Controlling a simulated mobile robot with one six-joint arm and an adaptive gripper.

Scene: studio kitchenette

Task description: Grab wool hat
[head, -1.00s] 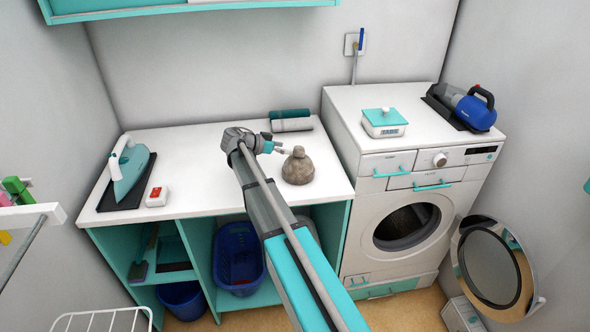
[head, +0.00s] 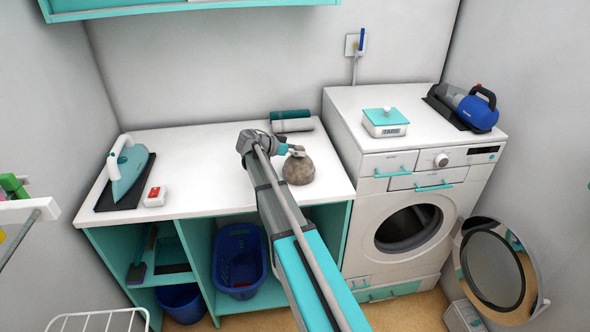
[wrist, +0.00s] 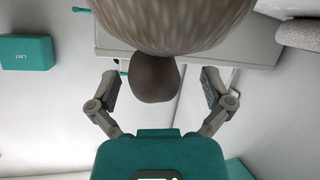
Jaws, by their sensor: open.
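The wool hat (head: 298,171) is grey-brown and rounded, with a small bobble on top. It stands on the right part of the white counter in the head view. My gripper (head: 297,150) is at the hat's top, coming from the left. In the wrist view the ribbed hat body (wrist: 175,22) fills the top middle, and its round bobble (wrist: 153,78) hangs between the two fingers. My gripper (wrist: 156,90) is open there, with one finger on each side of the bobble and a visible gap to each. The far side of the hat is hidden.
Rolled towels (head: 291,121) lie behind the hat by the wall. The washing machine (head: 345,130) stands taller, just right of the counter. An iron (head: 127,165) and a small red-and-white box (head: 155,196) are at the left. The counter's middle (head: 205,165) is clear.

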